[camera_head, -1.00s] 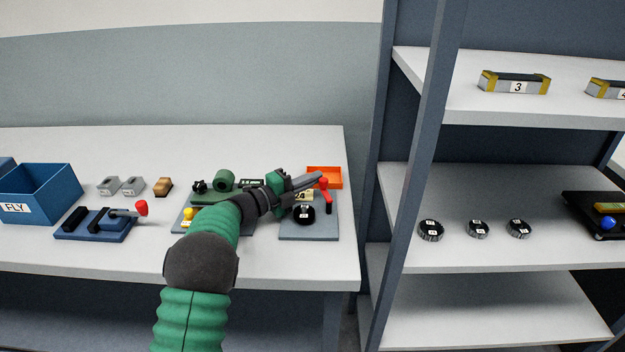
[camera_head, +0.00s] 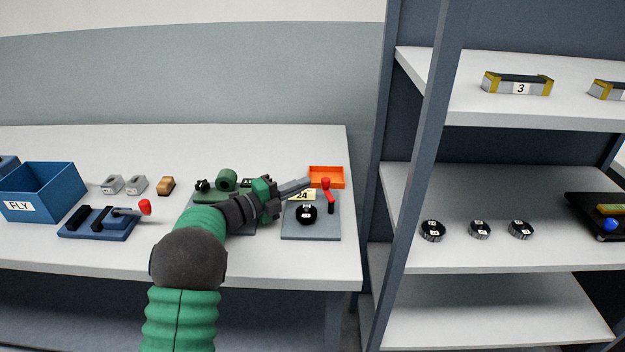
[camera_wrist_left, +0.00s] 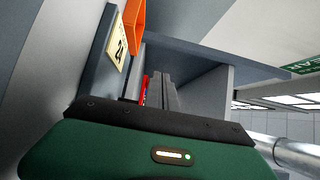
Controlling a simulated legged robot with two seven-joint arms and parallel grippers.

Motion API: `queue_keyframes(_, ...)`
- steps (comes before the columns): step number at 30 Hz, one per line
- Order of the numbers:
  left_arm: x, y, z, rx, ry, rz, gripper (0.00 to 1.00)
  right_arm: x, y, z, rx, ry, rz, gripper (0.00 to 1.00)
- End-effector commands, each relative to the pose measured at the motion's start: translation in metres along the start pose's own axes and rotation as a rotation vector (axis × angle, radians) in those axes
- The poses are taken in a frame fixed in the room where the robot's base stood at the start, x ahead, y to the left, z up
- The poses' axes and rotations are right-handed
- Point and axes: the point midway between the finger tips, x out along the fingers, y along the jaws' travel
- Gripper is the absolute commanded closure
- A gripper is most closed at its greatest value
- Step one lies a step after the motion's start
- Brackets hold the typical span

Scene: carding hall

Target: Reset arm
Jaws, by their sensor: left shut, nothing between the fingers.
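My left gripper (camera_head: 306,182) reaches in over the table with its fingers together and nothing between them. Its fingers also show in the left wrist view (camera_wrist_left: 162,90). Its tips are close to the red-knobbed lever (camera_head: 328,190) on the grey plate (camera_head: 322,229) at the table's right end; I cannot tell whether they touch. A label reading 24 (camera_head: 302,196) and a black round knob (camera_head: 307,214) are on that plate. In the left wrist view a bit of red (camera_wrist_left: 146,90) shows beside the fingers. My right gripper is out of view.
An orange tray (camera_head: 327,177) sits behind the plate. A green-topped device (camera_head: 226,181) is partly hidden by my arm. A blue FLY bin (camera_head: 45,190) and a blue lever base (camera_head: 98,228) stand left. A shelf unit (camera_head: 425,160) rises at right.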

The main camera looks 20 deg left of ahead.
Motion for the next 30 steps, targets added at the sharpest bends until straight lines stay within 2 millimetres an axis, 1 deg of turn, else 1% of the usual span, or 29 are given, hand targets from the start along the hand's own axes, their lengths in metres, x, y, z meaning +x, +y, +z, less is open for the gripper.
queue_keyframes(1,-0.009,-0.001,0.001,-0.001,-0.003,-0.001,1.00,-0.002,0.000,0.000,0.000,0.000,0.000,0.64)
queue_keyframes(3,-0.019,-0.001,0.000,0.000,0.000,0.000,1.00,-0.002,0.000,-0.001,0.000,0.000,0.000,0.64)
queue_keyframes(6,-0.028,0.000,0.001,0.000,0.000,0.000,1.00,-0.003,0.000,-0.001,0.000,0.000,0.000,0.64)
queue_keyframes(9,-0.030,0.001,0.000,0.000,0.001,-0.001,1.00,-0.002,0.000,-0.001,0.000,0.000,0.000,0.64)
queue_keyframes(21,-0.030,-0.001,0.000,0.000,0.001,-0.001,1.00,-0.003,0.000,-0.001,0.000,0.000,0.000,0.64)
queue_keyframes(23,-0.030,-0.006,0.000,0.001,0.001,-0.001,1.00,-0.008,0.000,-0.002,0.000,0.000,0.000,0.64)
queue_keyframes(30,-0.030,-0.050,0.000,0.001,0.001,-0.001,1.00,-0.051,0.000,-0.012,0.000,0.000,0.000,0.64)
